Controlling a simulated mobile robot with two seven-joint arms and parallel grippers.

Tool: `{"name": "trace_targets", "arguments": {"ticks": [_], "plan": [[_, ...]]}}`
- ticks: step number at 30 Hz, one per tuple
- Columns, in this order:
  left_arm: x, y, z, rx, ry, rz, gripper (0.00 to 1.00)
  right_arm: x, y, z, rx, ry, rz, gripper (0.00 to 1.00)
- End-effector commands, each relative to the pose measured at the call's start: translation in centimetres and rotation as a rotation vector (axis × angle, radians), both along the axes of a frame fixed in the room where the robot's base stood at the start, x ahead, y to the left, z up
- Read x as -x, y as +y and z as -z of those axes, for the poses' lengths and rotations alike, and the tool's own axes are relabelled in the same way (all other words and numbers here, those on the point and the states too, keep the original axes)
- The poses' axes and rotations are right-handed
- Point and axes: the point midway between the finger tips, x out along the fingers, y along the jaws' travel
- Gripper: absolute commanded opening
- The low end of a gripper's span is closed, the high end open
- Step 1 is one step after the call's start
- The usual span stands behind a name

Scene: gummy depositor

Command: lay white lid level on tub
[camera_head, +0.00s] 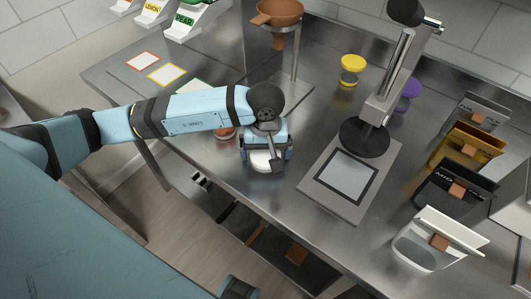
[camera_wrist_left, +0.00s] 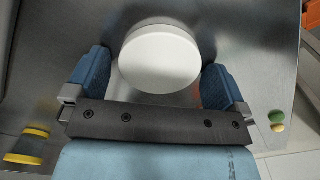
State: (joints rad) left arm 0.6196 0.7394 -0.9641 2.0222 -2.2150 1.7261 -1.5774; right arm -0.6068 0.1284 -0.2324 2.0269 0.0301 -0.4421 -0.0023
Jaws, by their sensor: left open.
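My left gripper (camera_head: 266,157) is over the near edge of the steel table, pointing down, with its fingers apart. A white round piece (camera_head: 260,162) shows beneath it, partly hidden by the gripper. In the left wrist view, my left gripper (camera_wrist_left: 158,85) has one blue finger on each side of the white round piece (camera_wrist_left: 158,58), with a visible gap at least on the left. The piece has a smooth flat top and looks level. I cannot tell whether it is the lid alone or the lid on the tub. My right gripper does not show.
A scale-like stand (camera_head: 318,196) with a dark post is to the right. Several bins, including a gold one (camera_head: 466,147), line the right side. A brown funnel (camera_head: 281,14) stands behind; yellow (camera_head: 352,66) and purple (camera_head: 409,91) lidded tubs are farther back.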

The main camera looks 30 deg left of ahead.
Motion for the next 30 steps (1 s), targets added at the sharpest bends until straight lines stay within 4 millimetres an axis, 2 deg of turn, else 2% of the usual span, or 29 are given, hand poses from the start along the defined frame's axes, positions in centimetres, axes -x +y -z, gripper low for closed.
{"name": "trace_targets", "arguments": {"ticks": [2,7,20,26,30], "plan": [[0.0,0.0,0.0,0.000,0.000,0.000,0.98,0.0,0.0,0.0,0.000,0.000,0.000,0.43],[0.0,0.0,0.0,0.000,0.000,0.000,0.60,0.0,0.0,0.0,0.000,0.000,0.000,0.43],[-0.1,0.0,-0.8,0.000,-0.002,0.000,0.59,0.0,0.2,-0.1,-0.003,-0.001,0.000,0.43],[-0.1,0.1,-3.3,-0.001,-0.005,0.000,0.59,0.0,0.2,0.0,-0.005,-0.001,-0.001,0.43],[-0.1,0.0,-6.4,-0.001,-0.007,0.001,0.59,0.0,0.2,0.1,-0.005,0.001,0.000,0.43]]}}
